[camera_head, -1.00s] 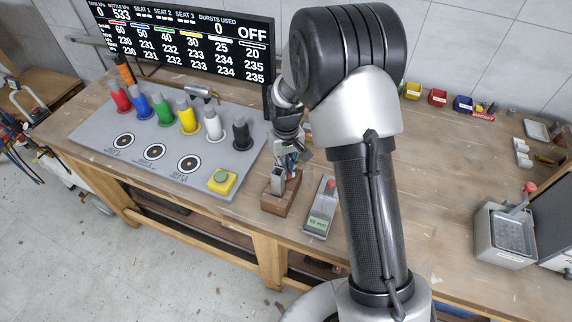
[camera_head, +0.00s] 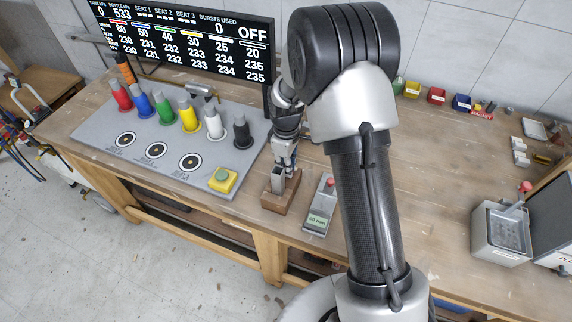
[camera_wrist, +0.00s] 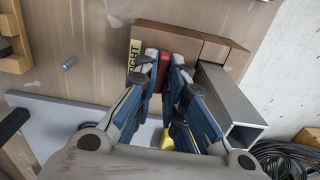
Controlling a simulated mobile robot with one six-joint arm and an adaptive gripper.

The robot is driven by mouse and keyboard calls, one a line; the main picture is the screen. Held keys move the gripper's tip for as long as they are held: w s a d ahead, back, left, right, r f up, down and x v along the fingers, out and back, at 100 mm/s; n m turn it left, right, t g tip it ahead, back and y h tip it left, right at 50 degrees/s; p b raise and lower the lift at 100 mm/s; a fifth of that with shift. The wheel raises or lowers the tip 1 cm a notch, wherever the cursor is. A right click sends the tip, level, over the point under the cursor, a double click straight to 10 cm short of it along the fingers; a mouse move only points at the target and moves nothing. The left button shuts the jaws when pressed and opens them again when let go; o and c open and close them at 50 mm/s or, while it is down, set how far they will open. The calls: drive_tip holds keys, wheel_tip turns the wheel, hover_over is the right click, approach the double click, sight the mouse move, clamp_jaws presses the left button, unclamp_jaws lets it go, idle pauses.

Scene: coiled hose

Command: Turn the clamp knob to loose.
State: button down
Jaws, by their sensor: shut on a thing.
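In the wrist view the block (camera_wrist: 212,50) shows with the tube (camera_wrist: 231,100) to the right and a pale label ending in "IGHT" (camera_wrist: 135,58) to the left. A red part (camera_wrist: 165,66), apparently the knob, sits between my fingertips. My gripper (camera_wrist: 164,82) is shut on it, and the fingers hide much of it. In the head view my gripper (camera_head: 286,166) is right over the block, and the knob is hidden.
A grey panel (camera_head: 120,160) with several coloured cones and a yellow-green button (camera_head: 222,180) lies to the left. A grey device with a red knob and small display (camera_head: 320,208) stands close on the right. A display screen (camera_head: 185,45) rises behind.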

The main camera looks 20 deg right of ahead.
drive_tip(key=shift+n, duration=0.3)
drive_tip(key=c, duration=1.7)
unclamp_jaws()
drive_tip(key=shift+o, duration=0.2)
drive_tip(key=shift+r, duration=0.1)
wheel_tip(320, 180, up, 12)
